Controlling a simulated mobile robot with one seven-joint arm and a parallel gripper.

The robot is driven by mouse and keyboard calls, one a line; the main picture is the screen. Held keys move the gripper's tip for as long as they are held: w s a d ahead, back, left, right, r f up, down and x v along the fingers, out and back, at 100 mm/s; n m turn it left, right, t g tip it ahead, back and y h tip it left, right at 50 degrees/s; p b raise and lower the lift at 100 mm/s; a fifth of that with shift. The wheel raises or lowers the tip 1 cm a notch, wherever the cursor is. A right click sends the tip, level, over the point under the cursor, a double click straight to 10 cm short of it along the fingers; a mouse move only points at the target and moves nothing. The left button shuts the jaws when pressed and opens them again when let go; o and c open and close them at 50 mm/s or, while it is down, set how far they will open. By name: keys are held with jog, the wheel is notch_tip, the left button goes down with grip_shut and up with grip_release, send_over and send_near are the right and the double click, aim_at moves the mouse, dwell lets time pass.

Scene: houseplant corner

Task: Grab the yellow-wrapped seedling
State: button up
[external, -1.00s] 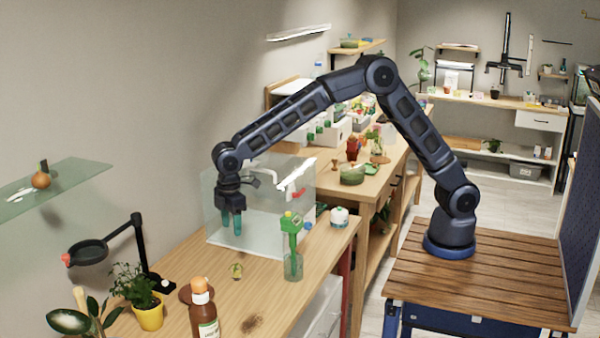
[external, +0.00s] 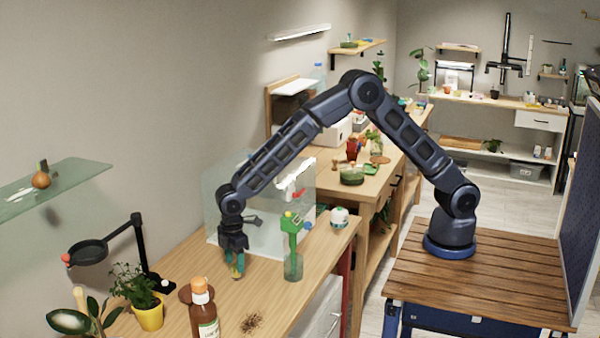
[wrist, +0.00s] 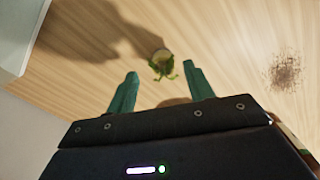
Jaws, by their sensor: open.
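The seedling (external: 238,273) is a small green sprig with a pale yellowish wrap at its base, standing on the wooden bench. In the wrist view the seedling (wrist: 161,62) shows green leaves and a light rim, centred just beyond the fingertips. My gripper (external: 236,264) points down at the bench, right over the seedling, and partly hides it in the external view. The teal fingers of my gripper (wrist: 162,76) are apart with nothing held between them. I cannot tell how far above the seedling the tips are.
A clear box (external: 216,215) is behind. A sauce bottle (external: 205,312), a yellow pot (external: 149,315) and spilled soil (external: 251,323) are at the front. Bare wood surrounds the seedling.

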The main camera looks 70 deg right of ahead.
aim_at(236, 270)
jog(key=shift+s+a+f, duration=0.15)
jog(key=shift+f, duration=1.8)
jog(key=c, duration=1)
jog(key=shift+r, duration=0.15)
